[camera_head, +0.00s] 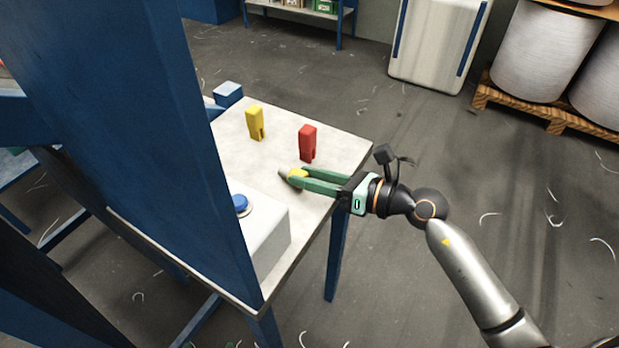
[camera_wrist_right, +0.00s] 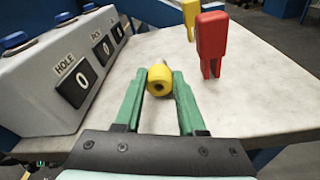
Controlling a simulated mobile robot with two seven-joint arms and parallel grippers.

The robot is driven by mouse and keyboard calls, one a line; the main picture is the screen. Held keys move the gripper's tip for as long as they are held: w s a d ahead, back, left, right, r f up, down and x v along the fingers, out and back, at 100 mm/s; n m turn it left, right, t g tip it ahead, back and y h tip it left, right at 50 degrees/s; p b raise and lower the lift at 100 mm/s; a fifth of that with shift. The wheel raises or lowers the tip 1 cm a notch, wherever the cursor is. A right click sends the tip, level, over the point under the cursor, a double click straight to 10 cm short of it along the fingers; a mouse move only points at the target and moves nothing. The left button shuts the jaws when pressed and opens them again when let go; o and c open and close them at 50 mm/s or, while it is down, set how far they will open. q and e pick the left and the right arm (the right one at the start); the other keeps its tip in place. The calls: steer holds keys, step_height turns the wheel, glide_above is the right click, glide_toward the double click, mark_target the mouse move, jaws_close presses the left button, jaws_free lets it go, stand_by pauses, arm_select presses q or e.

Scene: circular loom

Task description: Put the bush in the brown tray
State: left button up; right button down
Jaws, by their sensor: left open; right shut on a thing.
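Whether the bush touches the tabletop, I cannot tell. No brown tray shows in either view.
A red block (camera_head: 307,143) and a yellow block (camera_head: 255,123) stand on the table (camera_head: 222,148) beyond my gripper. A grey counter box with blue buttons (camera_wrist_right: 62,80) stands to the left. A large blue frame (camera_head: 150,110) hides the table's left side.

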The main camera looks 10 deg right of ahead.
steer(key=shift+f, duration=0.2)
steer(key=c, duration=0.5)
jaws_free()
